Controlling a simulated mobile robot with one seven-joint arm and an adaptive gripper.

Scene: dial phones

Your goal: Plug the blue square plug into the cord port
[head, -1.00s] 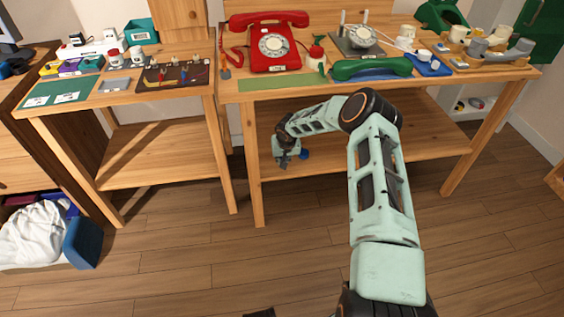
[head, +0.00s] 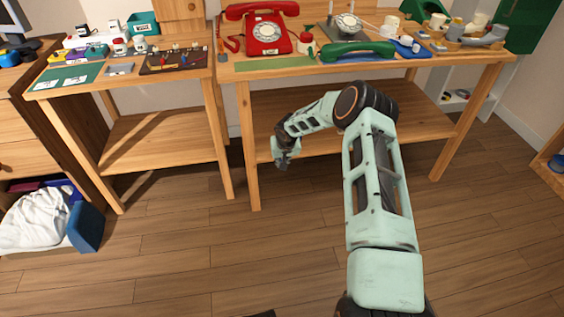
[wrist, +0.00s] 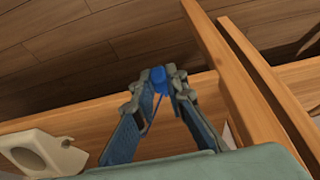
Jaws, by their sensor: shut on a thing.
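My gripper (head: 284,158) hangs low in front of the right table's lower shelf, well below the tabletop. In the wrist view its fingertips (wrist: 158,84) are shut on a small blue plug (wrist: 157,79). The plug's far end is hard to make out, and its square shape cannot be confirmed. In the head view the plug is not visible at the gripper. I cannot pick out the cord port. A red dial phone (head: 267,38) and a green handset (head: 357,50) are on the right tabletop above the gripper.
The right table (head: 450,75) has a front leg (head: 246,150) close to the gripper. A left table (head: 65,112) holds small items. A beige block with a round hole (wrist: 38,148) shows in the wrist view. The wooden floor (head: 200,260) in front is clear.

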